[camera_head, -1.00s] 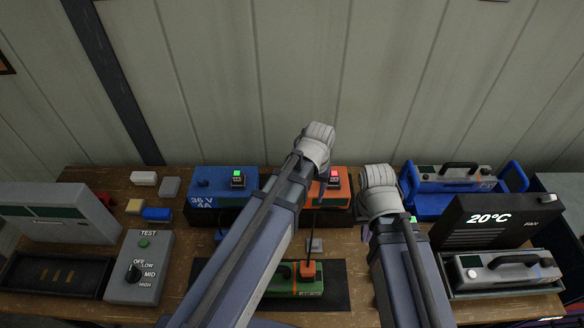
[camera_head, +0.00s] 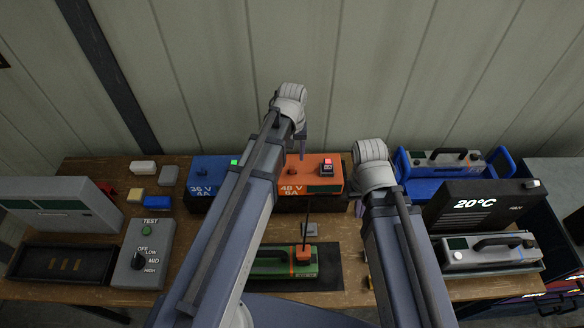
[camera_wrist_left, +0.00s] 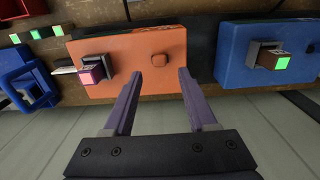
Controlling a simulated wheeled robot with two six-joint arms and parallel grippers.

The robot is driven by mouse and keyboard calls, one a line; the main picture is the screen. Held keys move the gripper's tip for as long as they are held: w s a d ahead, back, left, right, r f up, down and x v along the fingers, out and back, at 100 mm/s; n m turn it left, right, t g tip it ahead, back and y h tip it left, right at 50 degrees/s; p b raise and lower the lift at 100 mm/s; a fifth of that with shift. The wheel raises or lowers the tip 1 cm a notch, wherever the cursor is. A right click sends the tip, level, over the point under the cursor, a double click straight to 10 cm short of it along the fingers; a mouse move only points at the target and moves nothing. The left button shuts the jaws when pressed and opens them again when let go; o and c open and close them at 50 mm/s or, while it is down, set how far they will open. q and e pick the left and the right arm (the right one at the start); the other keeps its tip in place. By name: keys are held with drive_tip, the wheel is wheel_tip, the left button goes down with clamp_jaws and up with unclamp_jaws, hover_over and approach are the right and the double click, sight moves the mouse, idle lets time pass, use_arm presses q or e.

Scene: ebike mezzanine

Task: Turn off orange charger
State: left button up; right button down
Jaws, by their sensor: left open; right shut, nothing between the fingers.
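The orange charger (camera_head: 312,186), marked 48 V, stands at the back middle of the bench. Its switch (camera_head: 327,168) is lit red in the head view and shows pinkish in the left wrist view (camera_wrist_left: 94,71). A small orange knob (camera_wrist_left: 159,60) sits on the same face, beside the switch. My left gripper (camera_wrist_left: 170,73) is open and empty, its purple fingertips just short of the knob and roughly either side of it. In the head view, my left gripper (camera_head: 302,145) is partly hidden by its arm. My right gripper (camera_head: 358,207) is shut, mostly hidden, right of the charger.
A blue charger (camera_head: 203,189) with a green light (camera_wrist_left: 281,63) stands beside the orange one. A green battery (camera_head: 285,262) with an orange plug (camera_head: 303,254) and cable lies on a dark mat in front.

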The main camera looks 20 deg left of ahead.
sight(292, 166)
use_arm(q)
wheel_tip(292, 166, down, 6)
drive_tip(key=b, duration=0.5)
drive_tip(key=shift+f, duration=0.1)
clamp_jaws()
drive_tip(key=shift+s, duration=0.1)
